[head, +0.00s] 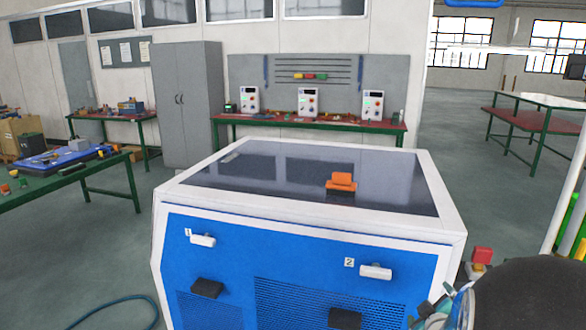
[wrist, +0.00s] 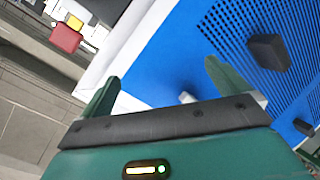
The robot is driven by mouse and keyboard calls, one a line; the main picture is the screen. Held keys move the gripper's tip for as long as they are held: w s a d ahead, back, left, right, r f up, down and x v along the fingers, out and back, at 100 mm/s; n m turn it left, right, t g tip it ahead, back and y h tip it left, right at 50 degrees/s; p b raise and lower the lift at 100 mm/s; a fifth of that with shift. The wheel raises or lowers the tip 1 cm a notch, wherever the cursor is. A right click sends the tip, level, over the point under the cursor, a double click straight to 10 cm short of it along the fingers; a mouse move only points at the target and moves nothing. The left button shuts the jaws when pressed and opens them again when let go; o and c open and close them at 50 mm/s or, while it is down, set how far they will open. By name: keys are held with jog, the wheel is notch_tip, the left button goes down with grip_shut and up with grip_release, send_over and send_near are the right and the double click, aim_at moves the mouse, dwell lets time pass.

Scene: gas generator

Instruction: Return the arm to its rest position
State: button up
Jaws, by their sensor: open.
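My gripper (wrist: 163,88) is open in the wrist view, its two green fingers spread wide with nothing between them. Behind the fingers is the blue, vented front of the generator, with a black handle (wrist: 268,52) to the right. In the head view, part of my arm (head: 530,295) shows as a dark rounded shape at the lower right; my gripper cannot be made out there. The generator (head: 300,255) stands in front of me, with a white frame and dark top. An orange switch or handle (head: 342,182) sits on its top.
White handles numbered 1 (head: 203,240) and 2 (head: 376,272) are on the generator's front, with black handles below. A red block (head: 482,254) is beside its right edge. Workbenches stand at the left (head: 60,180), back (head: 310,126) and right (head: 535,120), with open floor between.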

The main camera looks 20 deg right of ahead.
jog(key=a+r+m+g+y, duration=0.1)
jog(key=a+r+m+y, duration=0.3)
jog(key=a, duration=0.7)
jog(key=s+a+r+g+y, duration=0.1)
jog(key=s+a+r+g, duration=0.1)
jog(key=s+a, duration=0.5)
jog(key=s+a+r+g+y, duration=0.2)
jog(key=s+a+r, duration=0.3)
jog(key=a, duration=0.8)
jog(key=shift+s+a+m+g, duration=0.15)
jog(key=shift+s+m+g, duration=0.25)
jog(key=shift+s, duration=0.75)
jog(key=shift+r, duration=0.1)
